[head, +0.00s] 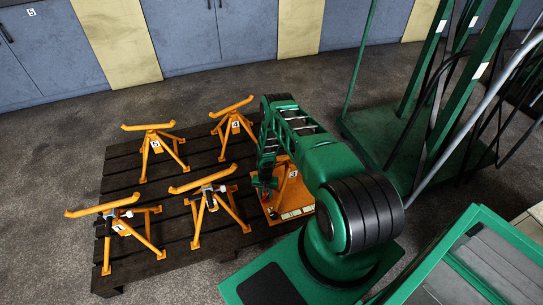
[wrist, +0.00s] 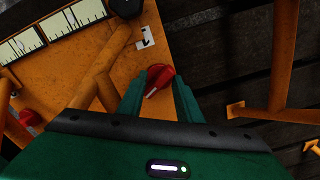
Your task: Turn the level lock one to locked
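A red lever knob (wrist: 160,79) is on an orange plate (wrist: 70,68) in the wrist view, near a white label (wrist: 145,37) that seems to read 1. Its pointed end tilts down to the left. My gripper (wrist: 158,88) is open, its two green fingers on either side of the knob's lower part. I cannot tell whether they touch it. A second red knob (wrist: 28,118) is at the left edge. In the head view the orange jack plate (head: 291,198) is partly hidden by my arm, and a red part (head: 268,183) shows by my gripper.
White scales (wrist: 75,18) and a black knob (wrist: 125,7) are on the plate. An orange leg (wrist: 283,55) rises on the right. Several orange stands (head: 207,190) crowd the dark slatted platform (head: 120,181) left of my arm. A green frame (head: 405,125) stands at right.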

